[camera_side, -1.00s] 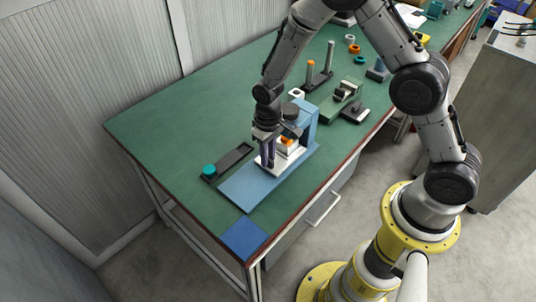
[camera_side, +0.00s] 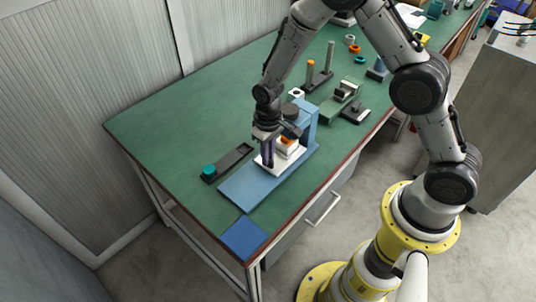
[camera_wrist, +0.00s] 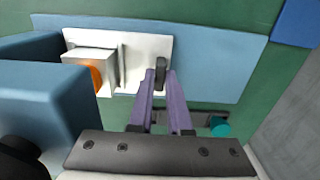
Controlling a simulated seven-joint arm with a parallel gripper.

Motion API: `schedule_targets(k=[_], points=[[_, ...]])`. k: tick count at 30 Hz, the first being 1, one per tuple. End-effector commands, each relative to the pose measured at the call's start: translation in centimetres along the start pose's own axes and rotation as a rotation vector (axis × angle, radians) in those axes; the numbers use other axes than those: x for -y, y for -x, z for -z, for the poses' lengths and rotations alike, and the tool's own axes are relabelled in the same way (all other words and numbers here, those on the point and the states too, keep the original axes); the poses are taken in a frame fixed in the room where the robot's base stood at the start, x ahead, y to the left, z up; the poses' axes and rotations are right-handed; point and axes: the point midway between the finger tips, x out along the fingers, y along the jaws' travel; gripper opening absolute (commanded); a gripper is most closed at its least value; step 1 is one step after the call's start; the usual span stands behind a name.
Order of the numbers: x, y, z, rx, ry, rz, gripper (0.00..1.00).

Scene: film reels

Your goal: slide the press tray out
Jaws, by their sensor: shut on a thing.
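The blue press (camera_side: 309,128) stands on the green bench, with a long flat light-blue base (camera_side: 243,188). The white press tray (camera_side: 281,168) lies on that base, partly in front of the press; it also shows in the wrist view (camera_wrist: 142,48). A white block with an orange part (camera_wrist: 90,72) sits on the tray. The tray has a dark upright handle (camera_wrist: 160,70). My gripper (camera_side: 268,163) is low over the tray, and its purple fingers (camera_wrist: 160,80) are shut on the handle. The fingers hide part of the tray in the side view.
A dark narrow holder with a teal knob (camera_side: 209,170) lies left of the press base. A blue square mat (camera_side: 243,236) is at the near bench corner. Green and dark fixtures (camera_side: 340,103) stand behind the press. The front of the base is clear.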

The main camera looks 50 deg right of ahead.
Motion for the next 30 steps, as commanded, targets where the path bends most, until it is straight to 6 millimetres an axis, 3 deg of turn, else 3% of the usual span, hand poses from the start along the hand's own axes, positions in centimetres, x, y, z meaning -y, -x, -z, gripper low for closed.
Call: schedule_targets(k=[20,25,30], points=[[0.7,0.1,0.1,-0.002,0.003,0.000,0.00],[3.0,0.2,0.1,-0.003,0.005,0.001,0.00],[6.7,0.1,0.1,-0.003,0.008,0.001,0.00]])
